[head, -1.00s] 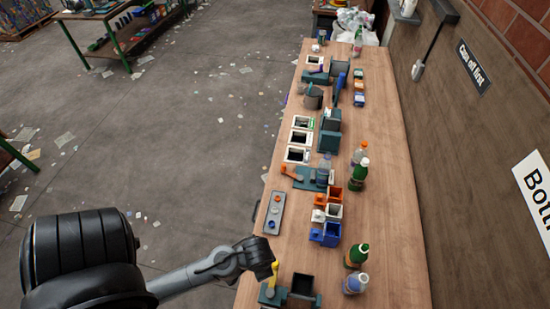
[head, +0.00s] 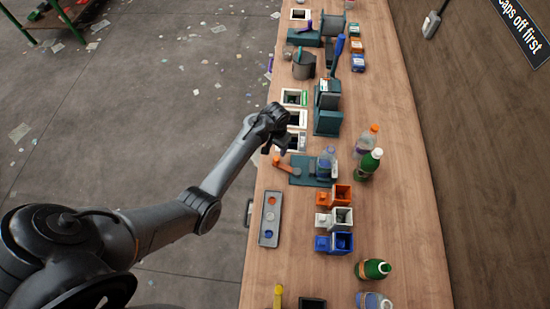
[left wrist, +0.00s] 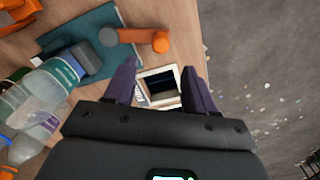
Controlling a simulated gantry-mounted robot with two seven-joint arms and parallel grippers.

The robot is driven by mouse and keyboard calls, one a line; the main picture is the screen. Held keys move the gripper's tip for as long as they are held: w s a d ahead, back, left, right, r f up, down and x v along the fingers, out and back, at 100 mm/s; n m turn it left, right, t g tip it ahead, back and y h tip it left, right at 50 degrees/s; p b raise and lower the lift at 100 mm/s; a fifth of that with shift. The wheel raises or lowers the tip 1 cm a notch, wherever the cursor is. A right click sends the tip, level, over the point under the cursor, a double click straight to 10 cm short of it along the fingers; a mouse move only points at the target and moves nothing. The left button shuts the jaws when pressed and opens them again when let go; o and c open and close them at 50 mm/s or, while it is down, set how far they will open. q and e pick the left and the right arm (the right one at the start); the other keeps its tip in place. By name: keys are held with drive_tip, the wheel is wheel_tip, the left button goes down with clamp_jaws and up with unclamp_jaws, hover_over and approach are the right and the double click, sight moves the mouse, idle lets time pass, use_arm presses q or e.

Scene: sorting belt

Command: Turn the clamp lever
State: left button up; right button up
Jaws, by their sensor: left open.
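The clamp has an orange lever (head: 281,164) at the left end of a teal base (head: 301,176). A clear bottle (head: 327,158) stands at the right end of the base. The clear bottle (left wrist: 42,88) is at the left. My left gripper (left wrist: 158,82) is open and empty above the table, apart from the lever. In the head view my left gripper (head: 278,147) is just behind the lever. My right gripper is not in view.
White-framed openings (head: 294,118) line the table's left side behind the clamp. A grey tray (head: 270,219) lies in front. Orange, white and blue bins (head: 335,243) stand front right.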

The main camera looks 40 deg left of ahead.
sight(276, 158)
use_arm(q)
wheel_tip(276, 158, down, 10)
drive_tip(key=shift+s+f+b, duration=0.1)
drive_tip(key=shift+b, duration=0.75)
clamp_jaws()
